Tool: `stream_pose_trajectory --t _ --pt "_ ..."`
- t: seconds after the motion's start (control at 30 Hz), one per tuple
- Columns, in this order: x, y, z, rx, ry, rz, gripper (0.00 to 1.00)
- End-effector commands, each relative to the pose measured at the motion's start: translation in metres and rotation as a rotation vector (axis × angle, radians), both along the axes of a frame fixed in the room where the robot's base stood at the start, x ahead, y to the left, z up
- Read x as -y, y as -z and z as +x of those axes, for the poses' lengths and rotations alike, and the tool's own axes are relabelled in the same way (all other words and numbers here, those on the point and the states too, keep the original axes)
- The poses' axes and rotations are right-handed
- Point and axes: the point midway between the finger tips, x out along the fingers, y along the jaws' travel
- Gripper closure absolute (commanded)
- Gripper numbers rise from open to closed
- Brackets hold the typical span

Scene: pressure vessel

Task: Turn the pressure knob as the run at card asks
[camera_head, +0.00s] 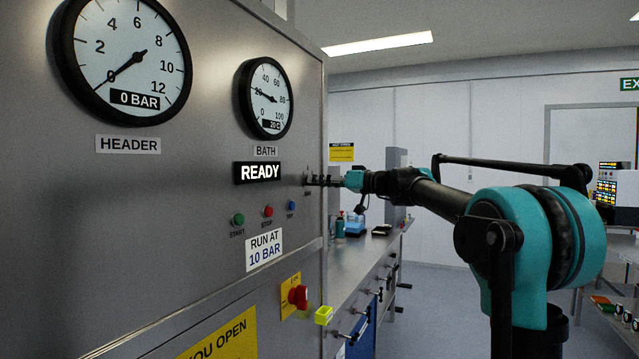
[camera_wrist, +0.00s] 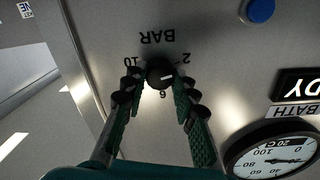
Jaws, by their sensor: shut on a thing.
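The run at card (camera_head: 264,250) reads "RUN AT 10 BAR" in the head view. The pressure knob (camera_wrist: 159,70) is small, round and dark, on the steel panel, with a short white mark on its face. Its scale shows upside down in the wrist view, with 10 at left, 6 below and 2 at right. The exact setting is hard to tell. My gripper (camera_wrist: 159,84) is shut on the knob, one finger on each side. In the head view my gripper (camera_head: 324,181) reaches the panel's right edge. The HEADER gauge (camera_head: 125,58) reads 0 BAR.
The BATH gauge (camera_head: 266,98) and lit READY sign (camera_head: 258,172) are left of my gripper. START (camera_head: 238,219), STOP (camera_head: 268,211) and a blue button (camera_head: 291,206) sit below. A red rotary switch (camera_head: 298,296) is lower. A bench (camera_head: 350,270) runs behind.

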Motion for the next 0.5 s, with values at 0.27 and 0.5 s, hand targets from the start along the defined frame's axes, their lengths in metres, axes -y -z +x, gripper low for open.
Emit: stream_pose_trajectory --t 0.27,0.5 --pt "0.0002 -0.0006 0.0 -0.196 0.0 0.072 1.0" --pt "0.0004 -0.0007 0.0001 -0.411 0.001 0.149 1.0"
